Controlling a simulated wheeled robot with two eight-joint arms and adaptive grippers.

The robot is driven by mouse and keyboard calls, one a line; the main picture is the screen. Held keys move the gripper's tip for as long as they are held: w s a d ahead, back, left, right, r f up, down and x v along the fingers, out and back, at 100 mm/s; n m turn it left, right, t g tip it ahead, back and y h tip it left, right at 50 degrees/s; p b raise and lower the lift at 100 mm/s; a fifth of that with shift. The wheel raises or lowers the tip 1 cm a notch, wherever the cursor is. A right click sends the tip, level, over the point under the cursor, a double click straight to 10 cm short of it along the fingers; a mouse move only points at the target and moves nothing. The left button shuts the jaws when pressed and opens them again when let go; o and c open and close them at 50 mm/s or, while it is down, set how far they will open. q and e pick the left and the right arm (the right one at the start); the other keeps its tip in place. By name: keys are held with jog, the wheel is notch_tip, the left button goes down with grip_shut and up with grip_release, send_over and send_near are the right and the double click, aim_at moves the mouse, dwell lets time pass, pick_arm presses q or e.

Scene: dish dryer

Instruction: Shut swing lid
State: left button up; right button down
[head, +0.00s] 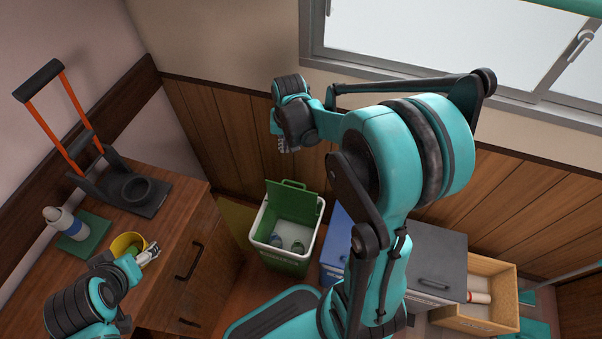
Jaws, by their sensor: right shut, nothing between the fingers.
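A green and white bin (280,262) stands on the floor in the middle. Its green lid (293,200) is swung up at the back, so the inside shows with a few small items (297,247) at the bottom. My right gripper (284,146) is shut and empty, in front of the wood-panelled wall in the picture and above the raised lid, apart from it. My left gripper (150,254) is at the lower left, by a yellow cup (124,243) on the wooden cabinet; whether its fingers are apart is not clear.
A blue bin (336,243) stands right of the green one, partly hidden by my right arm. Further right are a dark-lidded box (437,252) and an open wooden crate (508,297). The cabinet top (180,192) holds an orange-handled black device (117,188) and a bottle (62,222).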

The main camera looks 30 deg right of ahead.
jog(key=w+d+f+m+g+b, duration=0.1)
jog(key=d+f, duration=0.1)
jog(key=f, duration=0.6)
jog(key=d+f+m+g+b, duration=0.1)
jog(key=d+f, duration=0.2)
jog(key=f, duration=0.6)
jog(key=w+d+f+m+y+b, duration=0.1)
jog(key=d+f, duration=0.1)
jog(key=f, duration=0.6)
jog(key=shift+w+d+f+m+g, duration=0.2)
jog(key=shift+w+m+g, duration=0.1)
jog(key=shift+m+g, duration=0.1)
jog(key=shift+w+a, duration=0.1)
